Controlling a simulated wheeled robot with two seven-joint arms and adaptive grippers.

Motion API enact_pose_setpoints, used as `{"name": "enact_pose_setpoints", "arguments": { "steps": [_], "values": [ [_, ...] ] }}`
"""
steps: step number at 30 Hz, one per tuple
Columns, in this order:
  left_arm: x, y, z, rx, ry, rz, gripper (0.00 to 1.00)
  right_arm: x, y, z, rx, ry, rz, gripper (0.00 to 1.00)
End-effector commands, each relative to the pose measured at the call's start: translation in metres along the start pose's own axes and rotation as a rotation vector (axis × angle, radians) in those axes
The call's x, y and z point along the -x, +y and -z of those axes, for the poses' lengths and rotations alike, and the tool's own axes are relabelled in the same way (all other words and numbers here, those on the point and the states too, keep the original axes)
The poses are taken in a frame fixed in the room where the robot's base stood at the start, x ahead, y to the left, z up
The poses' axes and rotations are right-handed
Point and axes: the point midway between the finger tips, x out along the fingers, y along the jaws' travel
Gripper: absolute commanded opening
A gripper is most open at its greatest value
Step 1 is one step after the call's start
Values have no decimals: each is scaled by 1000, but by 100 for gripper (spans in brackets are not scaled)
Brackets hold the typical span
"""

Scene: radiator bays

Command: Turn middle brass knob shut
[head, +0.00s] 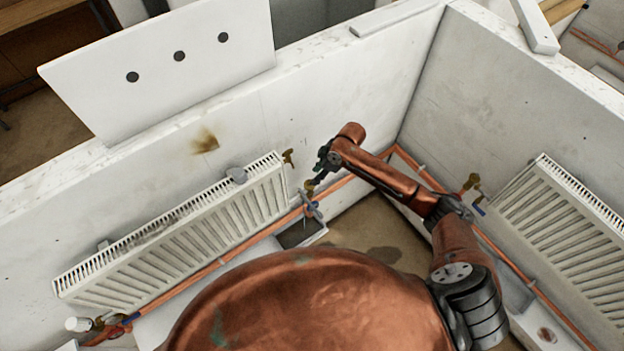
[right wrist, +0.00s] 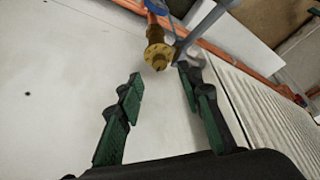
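The middle brass knob (head: 309,187) is on the pipework at the right end of the left radiator, low on the wall. In the right wrist view the brass knob (right wrist: 157,52) lies just beyond the fingertips, roughly in line with the gap between them. My right gripper (head: 318,176) is close above and beside it. In its wrist view the gripper (right wrist: 160,78) has its green-padded fingers apart, with nothing between them. The knob's contact with the right fingertip cannot be told. My left gripper is not in view.
The left radiator (head: 185,235) and right radiator (head: 565,225) hang on the bay walls. Copper pipe (head: 335,187) runs along the wall. Another brass valve (head: 472,182) is by the right radiator. A small brass fitting (head: 288,157) sits above.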

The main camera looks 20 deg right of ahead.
Motion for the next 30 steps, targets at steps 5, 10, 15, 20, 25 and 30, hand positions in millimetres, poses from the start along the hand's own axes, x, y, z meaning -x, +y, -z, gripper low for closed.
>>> {"name": "enact_pose_setpoints", "arguments": {
  "steps": [5,10,15,20,25,30],
  "values": [
    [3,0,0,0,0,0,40,-29,-1,0,-2,-1,1,34],
    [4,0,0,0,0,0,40,-45,0,0,-3,0,0,34],
    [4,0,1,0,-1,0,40,-50,0,0,-1,0,-2,34],
    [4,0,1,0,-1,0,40,-50,0,0,-1,0,-2,34],
    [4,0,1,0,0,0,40,-50,0,0,-1,0,-2,23],
    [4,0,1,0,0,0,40,-50,0,0,-1,0,-2,12]
  ]
}}
